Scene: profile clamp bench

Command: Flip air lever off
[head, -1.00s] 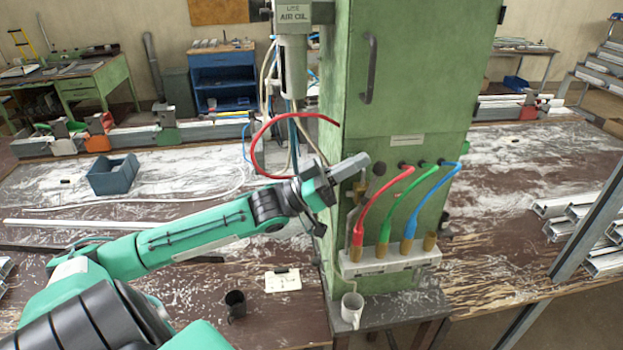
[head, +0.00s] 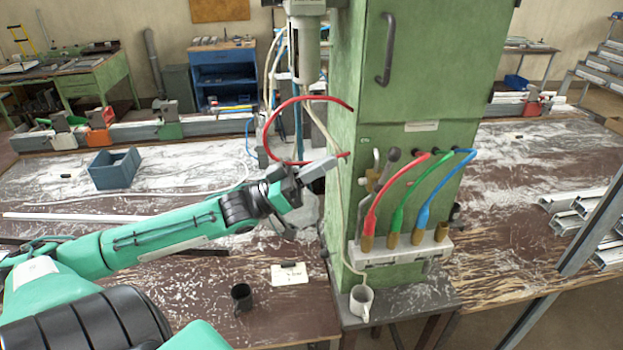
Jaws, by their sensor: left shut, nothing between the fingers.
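The air lever (head: 387,168) is on the front of the green cabinet (head: 412,90), beside a brass fitting (head: 372,184). It slants up and to the right and ends in a dark round knob. My left gripper (head: 334,162) is shut and empty. It is left of the lever, apart from it in the picture, in front of the cabinet's left edge. A red hose (head: 266,138) loops behind the gripper. My right gripper is not in view.
Red, green and blue hoses (head: 424,207) run down to a manifold (head: 400,252) right of and below the lever. A dark mug (head: 241,298) and a blue bin (head: 114,170) stand on the bench.

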